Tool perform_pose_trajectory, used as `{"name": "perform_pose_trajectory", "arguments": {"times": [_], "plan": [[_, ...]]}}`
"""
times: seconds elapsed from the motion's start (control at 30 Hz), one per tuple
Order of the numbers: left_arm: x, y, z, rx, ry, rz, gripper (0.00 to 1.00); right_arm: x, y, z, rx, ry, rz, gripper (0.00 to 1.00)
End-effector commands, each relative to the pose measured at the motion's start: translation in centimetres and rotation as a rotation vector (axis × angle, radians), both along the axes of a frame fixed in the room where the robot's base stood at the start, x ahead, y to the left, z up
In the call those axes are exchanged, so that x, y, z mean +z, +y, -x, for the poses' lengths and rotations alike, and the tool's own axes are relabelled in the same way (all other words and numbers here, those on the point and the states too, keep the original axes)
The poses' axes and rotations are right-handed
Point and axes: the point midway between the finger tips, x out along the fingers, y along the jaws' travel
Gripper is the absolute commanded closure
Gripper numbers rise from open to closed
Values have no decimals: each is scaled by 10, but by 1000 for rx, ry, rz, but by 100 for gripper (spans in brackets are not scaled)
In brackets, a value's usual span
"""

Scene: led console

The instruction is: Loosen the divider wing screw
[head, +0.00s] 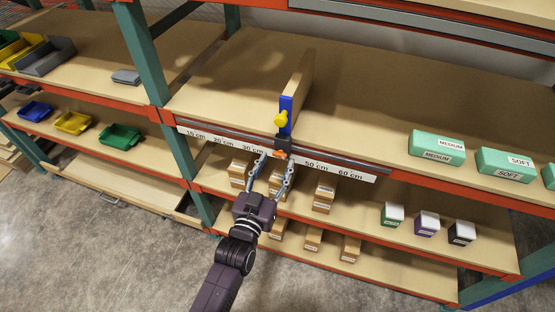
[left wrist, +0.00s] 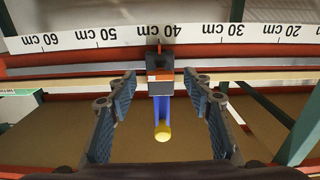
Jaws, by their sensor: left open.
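The wooden divider (head: 300,82) stands upright on the middle shelf, with a blue front edge (head: 287,112) and a yellow knob (head: 281,119). Below it a dark carriage block (head: 283,143) sits on the front rail, with a small orange-red part (head: 278,154) on it. I cannot tell for certain which part is the wing screw. In the left wrist view the carriage (left wrist: 160,87) lies between my fingers at the 40 cm mark, and the yellow knob (left wrist: 162,132) is below it. My left gripper (head: 275,163) is open and empty, just in front of the carriage. My right gripper is not in view.
A scale strip (head: 330,170) runs along the rail. Green boxes (head: 437,147) stand to the right on the shelf. Small cartons (head: 323,198) stand on the shelf below, behind my gripper. A teal post (head: 145,55) rises left. The shelf around the divider is clear.

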Motion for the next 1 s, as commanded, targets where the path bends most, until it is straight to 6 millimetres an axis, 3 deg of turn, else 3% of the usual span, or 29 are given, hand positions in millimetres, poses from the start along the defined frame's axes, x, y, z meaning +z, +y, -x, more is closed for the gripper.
{"name": "perform_pose_trajectory", "arguments": {"times": [0.3,0.5,1.0], "plan": [[-1,20,62,-1,1,0,54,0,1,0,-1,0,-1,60],[0,28,86,-1,-1,0,54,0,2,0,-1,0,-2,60],[1,30,93,-1,-2,1,54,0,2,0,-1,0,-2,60]]}}
